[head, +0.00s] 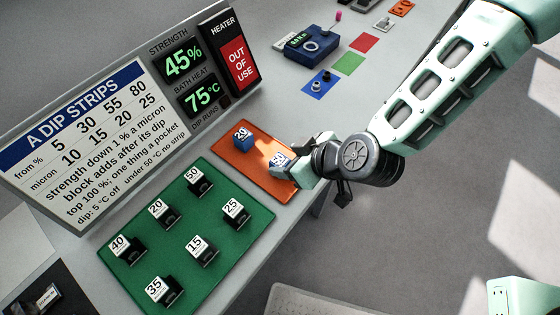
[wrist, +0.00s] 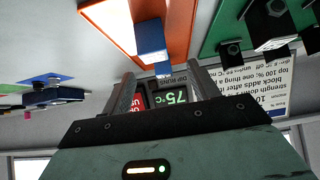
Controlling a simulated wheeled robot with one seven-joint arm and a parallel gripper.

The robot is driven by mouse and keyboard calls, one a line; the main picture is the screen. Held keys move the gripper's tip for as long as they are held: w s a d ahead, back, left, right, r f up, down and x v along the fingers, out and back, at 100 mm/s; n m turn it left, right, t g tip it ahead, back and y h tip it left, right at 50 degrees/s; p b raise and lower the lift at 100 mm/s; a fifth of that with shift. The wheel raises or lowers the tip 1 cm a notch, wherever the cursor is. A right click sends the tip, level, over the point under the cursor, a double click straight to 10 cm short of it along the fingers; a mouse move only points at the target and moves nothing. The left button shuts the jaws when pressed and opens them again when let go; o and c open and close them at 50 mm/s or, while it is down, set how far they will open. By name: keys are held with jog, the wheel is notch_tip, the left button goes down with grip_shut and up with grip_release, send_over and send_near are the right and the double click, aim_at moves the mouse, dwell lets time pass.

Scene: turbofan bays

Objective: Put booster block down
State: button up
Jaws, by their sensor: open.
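A blue block labelled 50 (head: 279,160) is at the right part of the orange mat (head: 262,185), right at the tips of my gripper (head: 297,170). A second blue block, labelled 20 (head: 242,138), stands farther back on the same mat. In the wrist view my gripper (wrist: 162,72) has its fingers apart. A blue block (wrist: 150,38) shows at or just past the fingertips against the orange mat (wrist: 180,35). I cannot tell from that view which block it is. The fingers hide part of the 50 block in the head view.
A green mat (head: 228,258) with several black labelled blocks lies to the left. The sign panel (head: 90,130) reads strength 45%, bath heat 75°C, heater out of use. A blue device (head: 313,45) and coloured squares lie farther back. The bench edge is beneath my arm.

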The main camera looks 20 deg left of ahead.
jog(key=shift+d+f+p+x, duration=0.15)
jog(key=shift+p+x, duration=0.25)
jog(key=shift+x, duration=0.8)
jog(key=shift+d+f+p+x, duration=0.15)
jog(key=shift+p+x, duration=0.3)
jog(key=shift+x, duration=0.75)
jog(key=shift+d+f+p+x, duration=0.15)
jog(key=shift+p+x, duration=0.25)
jog(key=shift+x, duration=0.8)
jog(key=shift+w+r, duration=0.1)
jog(key=shift+w, duration=0.05)
jog(key=c, duration=1.1)
jog(key=shift+c, duration=0.4)
jog(key=shift+r, duration=0.1)
